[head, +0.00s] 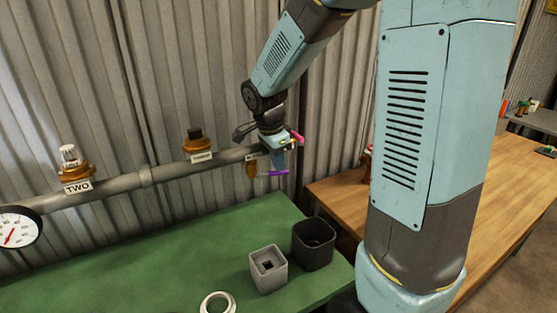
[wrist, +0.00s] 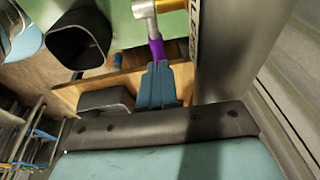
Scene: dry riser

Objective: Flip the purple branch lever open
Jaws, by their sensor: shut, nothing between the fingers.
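The purple branch lever (head: 273,173) sticks out to the right, about level, from a brass branch valve (head: 252,169) under the grey pipe. In the wrist view the purple lever (wrist: 157,48) runs from a silver fitting (wrist: 145,8) to my fingertips. My gripper (head: 278,168) is shut and empty, pointing down with its tips at the lever. In the wrist view the blue fingers (wrist: 158,66) are closed together and overlap the lever's end. I cannot tell whether they touch it.
The pipe (head: 125,183) carries valves labelled TWO (head: 74,165) and another (head: 195,140), with a gauge (head: 15,228) at left. On the green bench (head: 180,250) stand a grey square-holed block (head: 268,282), a dark bin (head: 313,255) and a white ring (head: 205,303). Corrugated wall stands close behind.

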